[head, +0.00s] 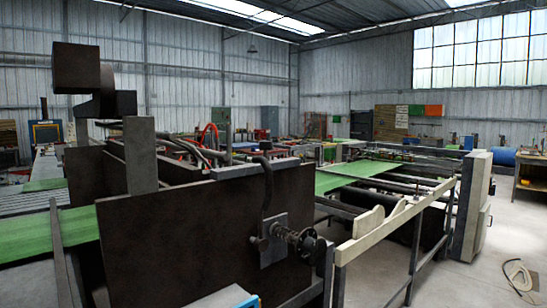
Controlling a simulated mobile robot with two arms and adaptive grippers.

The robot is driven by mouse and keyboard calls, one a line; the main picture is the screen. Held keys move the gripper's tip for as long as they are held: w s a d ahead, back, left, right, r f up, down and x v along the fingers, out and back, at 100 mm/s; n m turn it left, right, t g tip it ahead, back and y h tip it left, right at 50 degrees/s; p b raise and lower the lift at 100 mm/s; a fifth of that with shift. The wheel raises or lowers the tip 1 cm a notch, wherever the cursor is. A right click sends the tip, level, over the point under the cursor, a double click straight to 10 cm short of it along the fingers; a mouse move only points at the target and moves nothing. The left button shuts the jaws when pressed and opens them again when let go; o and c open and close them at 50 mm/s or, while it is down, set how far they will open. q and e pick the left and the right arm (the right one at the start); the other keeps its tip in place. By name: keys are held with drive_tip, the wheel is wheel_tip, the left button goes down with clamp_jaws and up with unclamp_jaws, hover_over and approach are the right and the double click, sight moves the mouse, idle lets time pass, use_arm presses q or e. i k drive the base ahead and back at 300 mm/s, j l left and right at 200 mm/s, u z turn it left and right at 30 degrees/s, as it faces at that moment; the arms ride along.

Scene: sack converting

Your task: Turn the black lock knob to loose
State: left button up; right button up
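A metal bracket plate (272,228) is fixed on the near face of a large dark machine panel (180,245). A dark round handwheel (313,247) sticks out to the right of the plate on a short ribbed shaft. A small black knob (259,243) shows at the plate's left side. It looks like the lock knob, but it is too small to tell its setting. A bent dark hose or rod (268,185) rises above the plate. Neither of my grippers is in view, and nothing is seen touching the knob or wheel.
A cream rail on grey posts (400,216) runs right of the handwheel to a pale cabinet (472,205). Green sheet (350,175) lies on the machine behind. Open floor (455,275) lies at the right, with a looped cable (520,278).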

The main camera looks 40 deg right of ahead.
sight(264, 145)
drive_tip(key=i+l+z, duration=0.1)
drive_tip(key=l+z, duration=0.2)
drive_tip(key=i+l+z, duration=0.15)
drive_tip(key=l+z, duration=0.2)
drive_tip(key=i+l+z, duration=0.15)
drive_tip(key=l+z, duration=0.15)
